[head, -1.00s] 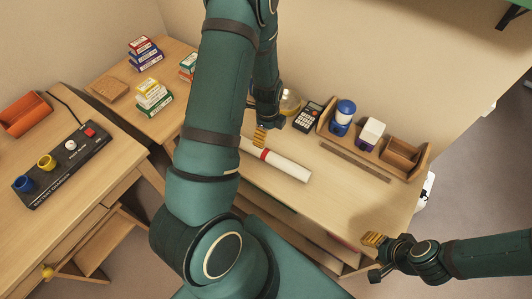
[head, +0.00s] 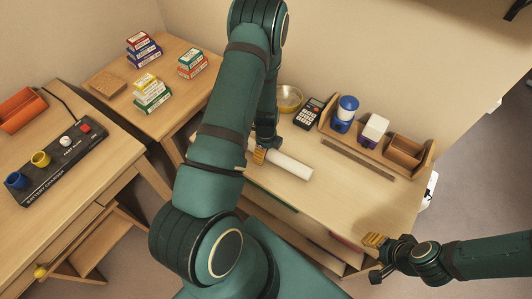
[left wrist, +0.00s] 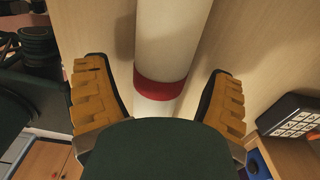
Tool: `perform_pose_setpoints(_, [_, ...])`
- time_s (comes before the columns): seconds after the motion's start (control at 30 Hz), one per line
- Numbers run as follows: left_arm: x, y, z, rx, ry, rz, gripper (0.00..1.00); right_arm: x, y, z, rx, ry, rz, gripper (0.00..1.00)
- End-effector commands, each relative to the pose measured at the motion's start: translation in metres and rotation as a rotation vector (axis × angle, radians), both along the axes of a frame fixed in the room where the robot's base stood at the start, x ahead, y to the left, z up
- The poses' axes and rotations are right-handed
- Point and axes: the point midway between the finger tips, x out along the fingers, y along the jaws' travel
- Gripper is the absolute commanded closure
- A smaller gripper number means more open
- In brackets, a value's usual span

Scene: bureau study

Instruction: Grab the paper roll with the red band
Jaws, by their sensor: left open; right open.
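The white paper roll (head: 292,166) lies on the wooden desk, partly hidden in the head view by my left arm and gripper. In the left wrist view the paper roll (left wrist: 168,40) runs between the fingers, and its red band (left wrist: 160,88) shows near the fingertips. My left gripper (head: 258,156) is open, and it also shows in the left wrist view (left wrist: 158,95) with one yellow finger on each side of the roll, apart from it. My right gripper (head: 374,240) is open and empty near the desk's front right edge.
A side table holds stacked boxes (head: 152,92). A battery charger (head: 62,158) sits on the left desk. The desk's front right is clear.

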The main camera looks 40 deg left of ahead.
Motion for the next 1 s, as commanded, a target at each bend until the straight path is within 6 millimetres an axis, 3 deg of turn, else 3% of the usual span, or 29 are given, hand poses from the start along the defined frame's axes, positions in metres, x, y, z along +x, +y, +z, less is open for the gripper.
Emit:
perform_pose_setpoints(0.33, [0.000,0.000,-0.007,0.001,-0.001,0.001,0.17,0.001,0.000,-0.002,0.000,-0.002,-0.001,0.53])
perform_pose_setpoints(0.53, [0.000,0.000,-0.007,0.001,-0.001,0.000,0.87,0.001,0.000,-0.002,0.000,-0.002,-0.001,0.53])
perform_pose_setpoints(0.57, [0.000,0.000,-0.007,0.000,-0.001,0.000,0.91,0.001,0.000,-0.002,0.000,-0.001,0.000,0.53])
perform_pose_setpoints(0.83, [0.000,0.000,-0.006,0.000,-0.001,0.000,0.91,0.001,0.000,-0.001,0.000,-0.001,0.000,0.53])
perform_pose_setpoints(1.0, [0.001,0.000,0.013,0.000,-0.003,0.000,0.91,0.000,0.000,0.004,0.000,0.001,0.000,0.53])
